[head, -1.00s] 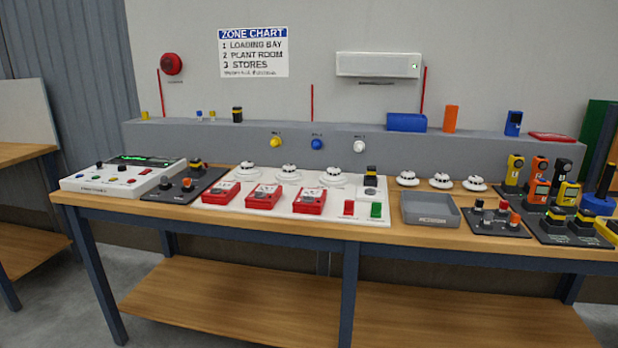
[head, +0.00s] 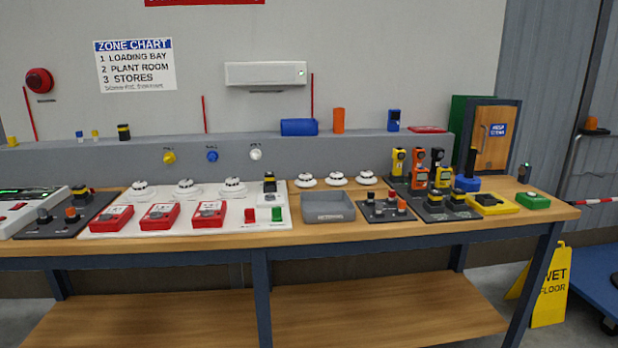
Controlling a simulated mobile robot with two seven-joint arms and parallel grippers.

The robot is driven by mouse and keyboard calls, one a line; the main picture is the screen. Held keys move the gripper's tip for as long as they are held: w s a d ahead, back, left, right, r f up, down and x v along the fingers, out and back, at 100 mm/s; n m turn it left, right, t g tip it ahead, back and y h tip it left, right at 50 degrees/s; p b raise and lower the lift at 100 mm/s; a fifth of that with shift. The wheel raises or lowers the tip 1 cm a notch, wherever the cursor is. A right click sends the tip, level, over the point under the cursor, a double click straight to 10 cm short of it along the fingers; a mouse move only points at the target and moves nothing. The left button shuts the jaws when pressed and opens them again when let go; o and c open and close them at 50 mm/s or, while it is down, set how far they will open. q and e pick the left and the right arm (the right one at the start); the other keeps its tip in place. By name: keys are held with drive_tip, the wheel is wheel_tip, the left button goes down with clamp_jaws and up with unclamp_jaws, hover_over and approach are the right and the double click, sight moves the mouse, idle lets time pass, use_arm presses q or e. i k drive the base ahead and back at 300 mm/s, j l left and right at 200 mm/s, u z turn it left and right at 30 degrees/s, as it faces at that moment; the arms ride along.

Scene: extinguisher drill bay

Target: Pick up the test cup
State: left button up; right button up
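I cannot tell for certain which thing is the test cup. An upright orange cup-like piece (head: 338,120) stands on the grey ledge (head: 330,150) behind the bench, between a blue box (head: 298,127) and a small blue device (head: 393,120). A black and yellow cup-like piece (head: 269,182) stands on the white board (head: 250,215). A similar black and yellow piece (head: 124,132) stands on the ledge at left. Neither of my grippers is in view.
The bench holds red call points (head: 159,216), white detectors (head: 337,178), a grey tray (head: 327,207), a dark block with small knobs (head: 387,208) and several handheld testers (head: 418,171). A yellow wet-floor sign (head: 550,287) and a blue cart (head: 597,275) stand at right.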

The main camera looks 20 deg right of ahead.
sight(470, 169)
drive_tip(key=z, duration=1.65)
drive_tip(key=i+l+u, duration=0.15)
drive_tip(key=i+l, duration=1.6)
drive_tip(key=i, duration=0.1)
